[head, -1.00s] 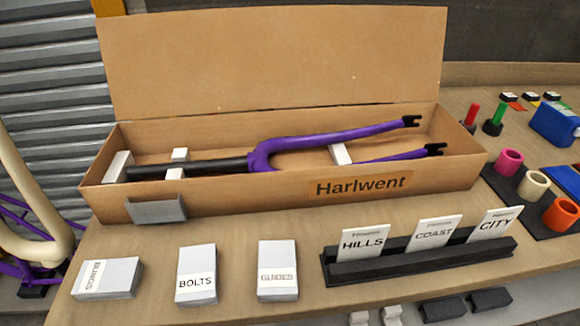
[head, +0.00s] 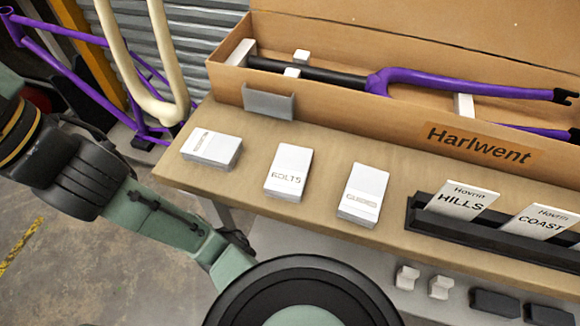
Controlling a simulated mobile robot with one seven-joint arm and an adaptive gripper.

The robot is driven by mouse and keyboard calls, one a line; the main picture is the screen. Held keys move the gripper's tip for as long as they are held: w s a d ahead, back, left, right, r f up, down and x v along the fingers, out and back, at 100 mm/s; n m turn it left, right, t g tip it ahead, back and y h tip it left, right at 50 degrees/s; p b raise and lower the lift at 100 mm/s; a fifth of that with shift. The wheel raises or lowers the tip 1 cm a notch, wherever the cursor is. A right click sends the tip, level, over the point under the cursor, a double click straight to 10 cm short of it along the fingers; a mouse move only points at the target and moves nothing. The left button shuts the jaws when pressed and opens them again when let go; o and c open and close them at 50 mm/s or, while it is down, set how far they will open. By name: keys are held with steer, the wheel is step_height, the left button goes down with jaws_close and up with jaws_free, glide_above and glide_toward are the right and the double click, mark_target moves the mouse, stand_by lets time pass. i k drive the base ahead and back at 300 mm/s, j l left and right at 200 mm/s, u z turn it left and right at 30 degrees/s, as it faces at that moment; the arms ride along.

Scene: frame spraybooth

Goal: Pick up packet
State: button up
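Three white-and-grey packets lie in a row along the near left part of the bench. The left packet (head: 212,149) has sideways lettering too small to read. The middle packet (head: 289,172) reads BOLTS. The right packet (head: 363,193) carries a blurred label that reads GUIDES in the earlier view. All three lie flat and apart from each other. My green and black arm crosses the lower left, in front of the bench and apart from the packets. My gripper does not show.
An open cardboard box (head: 400,133) marked Harlwent holds a purple fork (head: 440,84) behind the packets. A grey holder (head: 268,103) hangs on its front wall. A black rack (head: 425,214) with HILLS and COAST cards stands right. A purple frame (head: 65,57) stands left.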

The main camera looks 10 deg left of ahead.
mark_target(288, 176)
steer(key=k+u, duration=0.2)
steer(key=u, duration=0.2)
steer(key=k+u, duration=0.2)
steer(key=u, duration=0.15)
